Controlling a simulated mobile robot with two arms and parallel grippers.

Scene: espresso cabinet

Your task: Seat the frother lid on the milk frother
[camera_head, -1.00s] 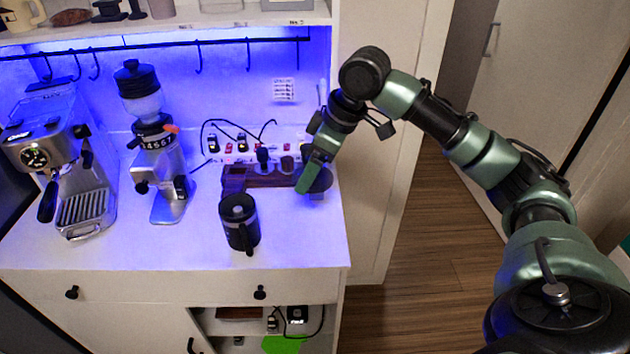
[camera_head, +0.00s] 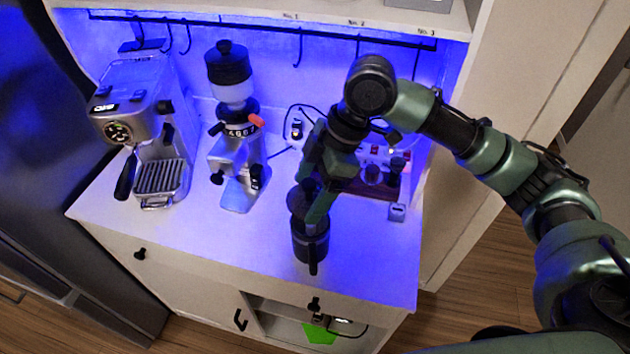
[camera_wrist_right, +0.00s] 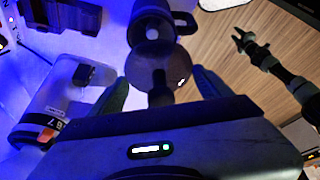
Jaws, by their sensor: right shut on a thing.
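The milk frother (camera_head: 311,244) is a dark jug standing upright on the white counter, its handle toward the front edge. It also shows beyond the lid in the right wrist view (camera_wrist_right: 150,25). My right gripper (camera_head: 311,198) is shut on the knob of the round, dark frother lid (camera_wrist_right: 163,62). The lid is just above the frother's top and overlaps it in both views; whether they touch, I cannot tell. In the wrist view the lid looks offset from the frother's opening. My left gripper (camera_wrist_right: 244,40) shows small in the wrist view, apart from the counter and empty, its fingers spread.
The coffee grinder (camera_head: 236,150) stands left of the frother, with the espresso machine (camera_head: 140,130) further left. A dark wooden holder (camera_head: 372,186) and a small pale box (camera_head: 397,212) are behind at right. The front left of the counter is clear.

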